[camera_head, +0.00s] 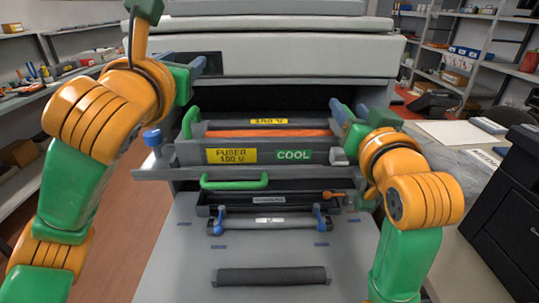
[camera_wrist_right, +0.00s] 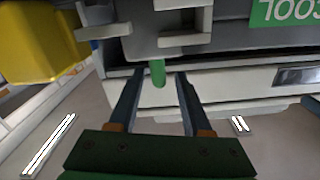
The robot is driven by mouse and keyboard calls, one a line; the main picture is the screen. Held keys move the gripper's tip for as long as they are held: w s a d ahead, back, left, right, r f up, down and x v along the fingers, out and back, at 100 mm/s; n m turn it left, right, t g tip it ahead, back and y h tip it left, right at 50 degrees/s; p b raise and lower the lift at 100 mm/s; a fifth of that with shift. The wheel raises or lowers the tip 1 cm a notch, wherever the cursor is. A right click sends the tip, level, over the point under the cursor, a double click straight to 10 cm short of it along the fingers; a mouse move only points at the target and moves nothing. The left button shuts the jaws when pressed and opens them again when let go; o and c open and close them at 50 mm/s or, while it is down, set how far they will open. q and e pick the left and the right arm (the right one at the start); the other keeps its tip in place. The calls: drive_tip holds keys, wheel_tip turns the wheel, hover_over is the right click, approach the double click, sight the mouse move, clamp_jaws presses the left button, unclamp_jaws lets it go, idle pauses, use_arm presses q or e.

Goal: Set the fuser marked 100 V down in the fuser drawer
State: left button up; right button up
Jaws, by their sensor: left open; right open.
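The fuser (camera_head: 268,132) lies level in the front of the printer, with a yellow "FUSER 100 V" label, a green "COOL" label and an orange strip along its top. It appears to rest in the pulled-out grey fuser drawer (camera_head: 150,173); how fully it is seated I cannot tell. A green handle (camera_head: 190,121) stands at its left end. My left gripper (camera_head: 203,66) is open, above and apart from the fuser. My right gripper (camera_head: 345,120) is open at the fuser's right end. In the right wrist view a green handle end (camera_wrist_right: 158,73) shows between its spread fingertips.
Below the drawer are a green bar handle (camera_head: 234,182), a black tray with a grey bar and blue levers (camera_head: 268,222), and a dark roller (camera_head: 271,276) on the grey surface. A black box (camera_head: 508,185) stands at right. A yellow object (camera_wrist_right: 38,42) shows in the wrist view.

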use_arm(q)
drive_tip(key=shift+r, duration=0.7)
use_arm(e)
drive_tip(key=shift+r, duration=0.25)
use_arm(q)
drive_tip(key=shift+r, duration=0.2)
use_arm(e)
wheel_tip(320, 180, up, 10)
drive_tip(key=shift+f, duration=0.25)
